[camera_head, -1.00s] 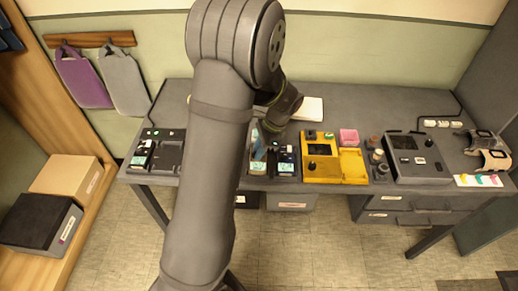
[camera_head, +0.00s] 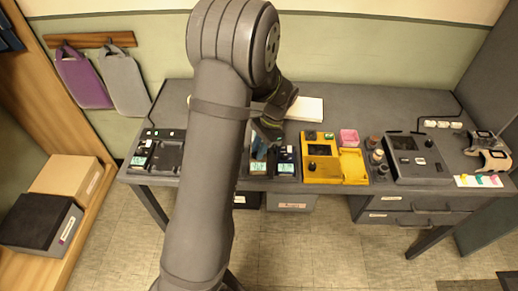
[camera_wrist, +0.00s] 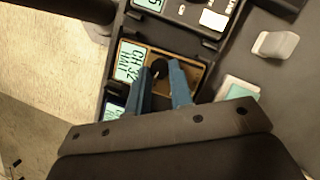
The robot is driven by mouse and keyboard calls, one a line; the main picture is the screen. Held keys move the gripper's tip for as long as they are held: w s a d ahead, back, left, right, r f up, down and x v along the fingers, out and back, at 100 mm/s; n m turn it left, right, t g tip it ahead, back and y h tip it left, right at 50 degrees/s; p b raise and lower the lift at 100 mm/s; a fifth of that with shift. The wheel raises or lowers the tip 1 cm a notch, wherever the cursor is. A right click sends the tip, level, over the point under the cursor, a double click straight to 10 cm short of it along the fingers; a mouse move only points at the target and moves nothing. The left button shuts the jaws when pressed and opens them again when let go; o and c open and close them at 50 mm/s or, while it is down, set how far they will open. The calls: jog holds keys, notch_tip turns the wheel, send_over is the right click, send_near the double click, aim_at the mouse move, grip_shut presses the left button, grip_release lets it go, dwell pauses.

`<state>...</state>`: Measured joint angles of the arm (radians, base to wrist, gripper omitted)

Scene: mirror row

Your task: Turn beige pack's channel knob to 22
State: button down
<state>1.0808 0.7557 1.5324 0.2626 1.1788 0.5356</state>
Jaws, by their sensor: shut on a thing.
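The beige pack (camera_wrist: 130,62) lies in a dark slot in the wrist view, with a lit display that seems to read CH 32 above BAT. Its round black channel knob (camera_wrist: 160,67) sits beside the display. My gripper (camera_wrist: 161,72) has its two blue fingers on either side of the knob, shut on it; the fingertips partly cover it. In the head view, my gripper (camera_head: 266,140) is low over the packs at the desk's front, and my arm hides part of this area. The pack's lit display (camera_head: 258,167) shows just below the gripper there.
Another pack (camera_head: 286,163) sits close on the right, then a yellow tester (camera_head: 319,163) with its lid open. A grey console (camera_head: 417,160) stands further right. A charger (camera_head: 155,155) is at the left. A white block (camera_wrist: 275,44) lies near the packs.

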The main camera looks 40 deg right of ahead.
jog(key=n, duration=0.2)
jog(key=n+g, duration=0.1)
jog(key=shift+w+n, duration=0.2)
jog(key=shift+n, duration=0.2)
jog(key=n+g, duration=0.1)
jog(key=n, duration=0.1)
jog(key=n+g, duration=0.1)
jog(key=n, duration=0.1)
jog(key=shift+w+n+h, duration=0.2)
jog(key=shift+n+h, duration=0.1)
jog(key=shift+h, duration=0.1)
jog(key=n, duration=0.1)
jog(key=n+g, duration=0.1)
jog(key=n, duration=0.1)
jog(key=shift+w+a+n+h, duration=0.2)
jog(key=shift+n+h, duration=0.1)
jog(key=shift+h, duration=0.1)
jog(key=shift+a+n+g+h, duration=0.1)
jog(key=shift+n+g+h, duration=0.5)
jog(key=shift+n, duration=1.4)
jog(key=c, duration=1.3)
grip_release()
jog(key=shift+o, duration=0.2)
jog(key=v, duration=1.7)
jog(key=shift+a+r, duration=0.25)
jog(key=shift+r, duration=0.05)
